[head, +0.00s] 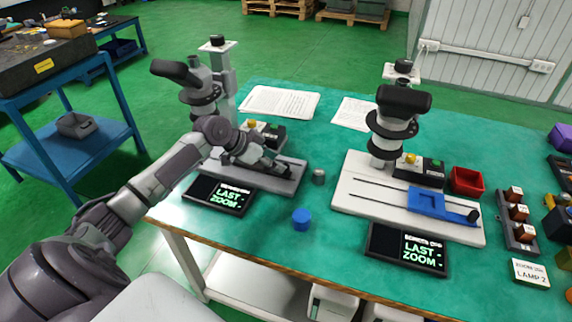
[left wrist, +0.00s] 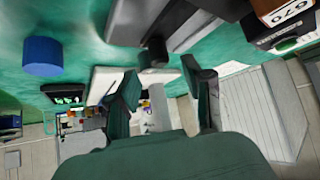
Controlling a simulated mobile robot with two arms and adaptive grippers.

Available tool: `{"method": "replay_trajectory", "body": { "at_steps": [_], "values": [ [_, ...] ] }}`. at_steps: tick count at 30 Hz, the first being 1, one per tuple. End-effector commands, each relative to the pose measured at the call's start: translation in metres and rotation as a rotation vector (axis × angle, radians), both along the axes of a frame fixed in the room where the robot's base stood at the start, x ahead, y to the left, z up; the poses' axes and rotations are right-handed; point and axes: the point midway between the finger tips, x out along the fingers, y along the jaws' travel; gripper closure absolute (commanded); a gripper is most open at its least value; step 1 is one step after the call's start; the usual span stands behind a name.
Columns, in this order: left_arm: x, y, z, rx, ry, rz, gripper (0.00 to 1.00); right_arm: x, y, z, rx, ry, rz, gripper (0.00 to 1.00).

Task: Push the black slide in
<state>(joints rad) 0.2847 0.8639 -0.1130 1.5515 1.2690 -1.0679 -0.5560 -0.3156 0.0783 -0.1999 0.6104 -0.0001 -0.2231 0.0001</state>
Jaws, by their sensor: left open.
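The left microscope (head: 187,73) stands on a grey base (head: 285,185) at the middle left of the table. The black slide (head: 272,165) lies on that base, partly hidden by my gripper. My left gripper (head: 258,161) is open and low over the base, beside the slide. I cannot tell whether anything touches. My right gripper is not in view.
A blue cylinder (head: 301,219), a small grey cylinder (head: 318,177) and a dark display (head: 219,195) lie near the base. The right microscope (head: 400,100) has a white base (head: 350,200) with a blue slide (head: 437,203). A red bin (head: 467,181) stands behind it.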

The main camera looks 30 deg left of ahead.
Motion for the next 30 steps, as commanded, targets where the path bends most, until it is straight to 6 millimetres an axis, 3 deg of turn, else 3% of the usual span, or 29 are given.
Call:
{"method": "replay_trajectory", "body": {
  "at_steps": [8, 20, 23, 30],
  "values": [
    [0.027, -0.016, -0.03, -0.002, -0.001, 0.001, 0.49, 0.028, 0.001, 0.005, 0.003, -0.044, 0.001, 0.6],
    [0.032, -0.019, -0.038, 0.001, -0.001, 0.0, 0.49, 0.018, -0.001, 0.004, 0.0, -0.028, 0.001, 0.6],
    [0.032, -0.019, -0.038, 0.001, -0.001, 0.0, 0.61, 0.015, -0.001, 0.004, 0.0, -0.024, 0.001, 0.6],
    [0.032, -0.019, -0.037, 0.001, -0.001, 0.0, 1.0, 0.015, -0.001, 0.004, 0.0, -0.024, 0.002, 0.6]
  ]
}}
